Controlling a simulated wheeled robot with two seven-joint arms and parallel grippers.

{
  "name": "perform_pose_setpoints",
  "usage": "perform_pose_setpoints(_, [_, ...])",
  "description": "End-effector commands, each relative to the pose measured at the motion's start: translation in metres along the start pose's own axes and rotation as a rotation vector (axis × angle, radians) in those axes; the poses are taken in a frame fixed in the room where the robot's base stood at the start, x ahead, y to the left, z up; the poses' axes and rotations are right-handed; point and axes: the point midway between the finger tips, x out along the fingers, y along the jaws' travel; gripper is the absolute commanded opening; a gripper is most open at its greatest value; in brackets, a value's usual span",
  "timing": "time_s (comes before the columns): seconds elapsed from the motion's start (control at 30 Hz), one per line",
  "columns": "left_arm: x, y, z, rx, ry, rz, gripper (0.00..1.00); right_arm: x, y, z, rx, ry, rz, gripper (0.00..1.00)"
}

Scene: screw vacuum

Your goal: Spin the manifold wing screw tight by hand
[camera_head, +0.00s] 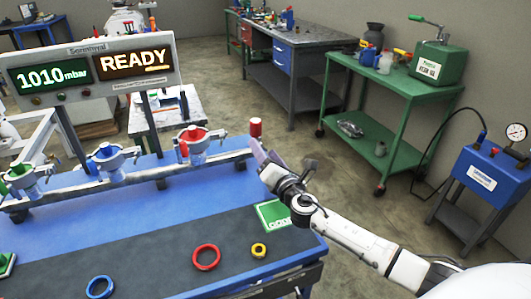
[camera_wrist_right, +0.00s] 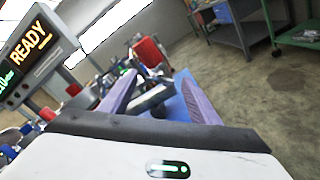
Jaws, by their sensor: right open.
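The grey manifold bar (camera_head: 75,187) runs along the back of the blue bench, with green, blue and red clamp-like fittings on it. A red-capped post (camera_head: 255,128) stands at its right end. It also shows in the right wrist view (camera_wrist_right: 150,52), beyond the fingertips. My right gripper (camera_head: 262,158) is beside the bar's right end, just below the red cap. In the right wrist view its two purple fingers are spread apart, with a dark metal part (camera_wrist_right: 154,98) showing between them. I cannot tell whether this part is the wing screw or whether a finger touches it. My left gripper is out of view.
A display (camera_head: 90,72) reads 1010 mbar and READY. Red (camera_head: 206,257), yellow (camera_head: 259,250) and blue (camera_head: 100,287) rings lie on the dark mat, with a green board (camera_head: 273,215) near my right arm. A green cart (camera_head: 397,80) stands behind, across clear floor.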

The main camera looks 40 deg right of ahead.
Motion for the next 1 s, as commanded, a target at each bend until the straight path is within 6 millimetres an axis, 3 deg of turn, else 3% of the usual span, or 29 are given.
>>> perform_pose_setpoints(0.07, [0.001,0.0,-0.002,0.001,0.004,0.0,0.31,0.0,0.0,0.0,0.0,0.0,0.0,0.56])
perform_pose_setpoints(0.33, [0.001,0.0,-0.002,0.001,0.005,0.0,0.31,-0.001,0.0,0.0,0.0,0.0,0.0,0.15])
perform_pose_setpoints(0.67, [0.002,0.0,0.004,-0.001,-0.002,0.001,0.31,-0.001,-0.001,-0.001,0.052,0.0,0.0,0.15])
perform_pose_setpoints(1.0, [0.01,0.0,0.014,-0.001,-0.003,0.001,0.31,-0.001,-0.002,-0.002,0.294,-0.001,-0.001,0.15])
